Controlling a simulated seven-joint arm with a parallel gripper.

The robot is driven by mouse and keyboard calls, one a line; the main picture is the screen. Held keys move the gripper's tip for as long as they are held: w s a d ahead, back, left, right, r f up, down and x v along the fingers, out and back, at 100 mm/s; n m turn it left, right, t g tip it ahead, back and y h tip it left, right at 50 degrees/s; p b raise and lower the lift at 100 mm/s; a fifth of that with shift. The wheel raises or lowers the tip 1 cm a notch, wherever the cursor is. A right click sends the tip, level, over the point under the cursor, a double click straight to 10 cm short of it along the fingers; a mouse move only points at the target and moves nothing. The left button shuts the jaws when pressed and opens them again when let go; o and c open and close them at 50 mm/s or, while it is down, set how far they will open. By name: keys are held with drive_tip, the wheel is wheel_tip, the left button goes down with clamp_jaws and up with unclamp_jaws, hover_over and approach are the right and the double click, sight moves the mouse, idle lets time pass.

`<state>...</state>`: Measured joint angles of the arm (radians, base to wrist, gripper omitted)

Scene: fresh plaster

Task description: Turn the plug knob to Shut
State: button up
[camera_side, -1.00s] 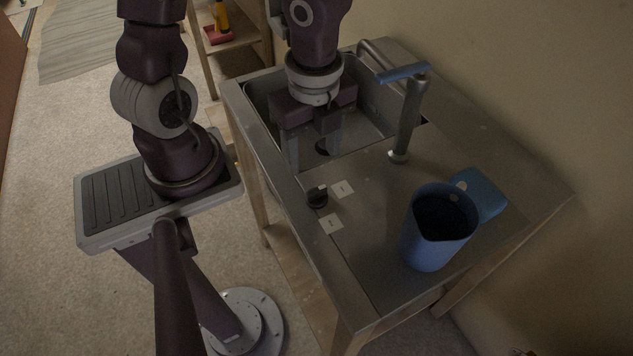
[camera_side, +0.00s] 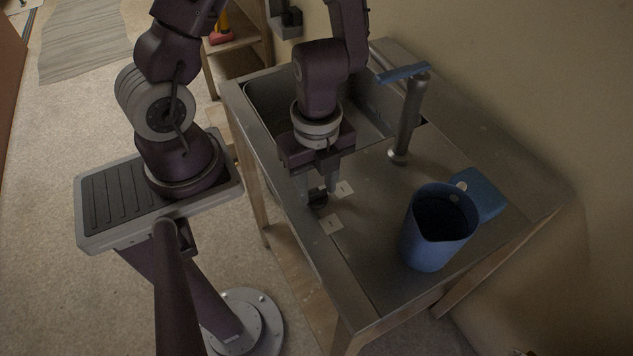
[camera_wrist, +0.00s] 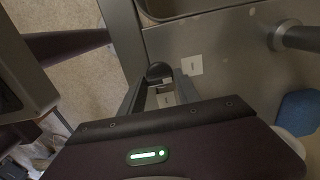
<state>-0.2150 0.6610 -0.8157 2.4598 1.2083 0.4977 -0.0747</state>
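The plug knob (camera_side: 318,204) is small, black and round, on the metal counter near its front edge. It also shows in the wrist view (camera_wrist: 158,71). Two pale label cards lie near it: one (camera_side: 344,188) toward the tap, one (camera_side: 331,223) toward the jug. Their print is too small to read. My gripper (camera_side: 319,194) points down at the knob with its fingers apart and nothing held. The fingertips are at or just above the knob, one to each side in the side view; contact cannot be told. The fingers partly hide the knob.
The sink basin (camera_side: 262,97) lies behind my gripper. A tap (camera_side: 405,125) with a blue lever stands to the right. A blue jug (camera_side: 425,235) and a blue block (camera_side: 484,195) stand on the right of the counter. Bare counter lies between knob and jug.

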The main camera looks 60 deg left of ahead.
clamp_jaws()
drive_tip(key=shift+m, duration=0.3)
drive_tip(key=m, duration=0.3)
drive_tip(key=shift+m, duration=0.3)
drive_tip(key=m, duration=0.4)
drive_tip(key=shift+m, duration=0.3)
drive_tip(key=m, duration=0.4)
drive_tip(key=shift+m, duration=2.5)
